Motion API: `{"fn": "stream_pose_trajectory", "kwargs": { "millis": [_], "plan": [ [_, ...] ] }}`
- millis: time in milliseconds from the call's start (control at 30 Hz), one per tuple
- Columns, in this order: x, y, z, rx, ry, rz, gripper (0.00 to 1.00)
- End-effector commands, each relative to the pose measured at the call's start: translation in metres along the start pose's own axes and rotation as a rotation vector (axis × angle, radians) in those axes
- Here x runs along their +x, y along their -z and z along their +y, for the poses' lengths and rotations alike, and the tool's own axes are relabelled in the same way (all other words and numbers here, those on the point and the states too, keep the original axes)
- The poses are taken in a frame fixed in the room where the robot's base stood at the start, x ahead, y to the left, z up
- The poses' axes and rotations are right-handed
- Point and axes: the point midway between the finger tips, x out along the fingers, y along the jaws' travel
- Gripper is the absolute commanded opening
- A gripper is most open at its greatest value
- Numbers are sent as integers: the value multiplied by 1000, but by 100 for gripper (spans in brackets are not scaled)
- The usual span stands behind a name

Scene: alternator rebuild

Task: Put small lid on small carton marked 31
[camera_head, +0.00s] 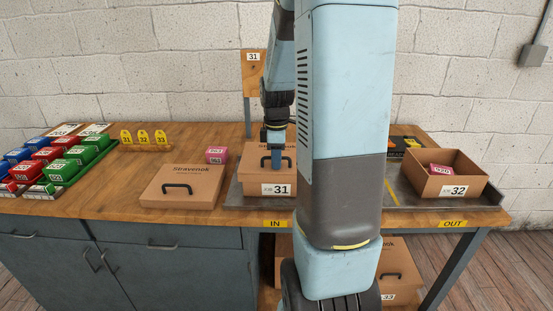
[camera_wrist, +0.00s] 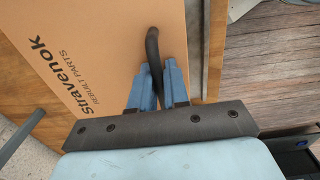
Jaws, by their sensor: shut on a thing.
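The small carton marked 31 (camera_head: 255,189) stands on the bench at the IN label, its front label facing me. The small lid (camera_head: 256,152), brown cardboard with a black handle, is over the carton's top, roughly in line with it. Whether it is fully seated I cannot tell. My gripper (camera_head: 275,162) points down with its blue fingers shut on the handle. In the wrist view, the fingers (camera_wrist: 157,85) pinch the black handle (camera_wrist: 153,48), and the lid (camera_wrist: 100,45) shows printed "Stravenok". My arm hides the right part of the carton in the head view.
Another handled lid (camera_head: 182,187) lies left of the carton, with a pink box (camera_head: 216,155) behind. An open carton marked 32 (camera_head: 438,187) stands right, a pink box inside. A post marked 31 (camera_head: 253,72) rises behind.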

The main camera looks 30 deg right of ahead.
Motion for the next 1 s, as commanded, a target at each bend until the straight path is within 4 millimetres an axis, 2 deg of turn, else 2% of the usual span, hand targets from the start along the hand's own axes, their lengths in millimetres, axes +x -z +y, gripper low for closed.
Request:
{"fn": "stream_pose_trajectory", "kwargs": {
  "millis": [67, 100, 367, 600, 733, 867, 1000],
  "plan": [
    [0, 0, 0, 0, 0, 0, 0],
    [0, 0, 0, 0, 0, 0, 16],
    [0, 0, 0, -1, 0, 0, 41],
    [0, 0, 0, -1, 0, 0, 41],
    [-8, 1, 0, -1, -1, 0, 41],
    [-26, 1, 0, -2, -4, 1, 41],
    [-53, 1, 1, -2, -5, 1, 41]
  ]
}}
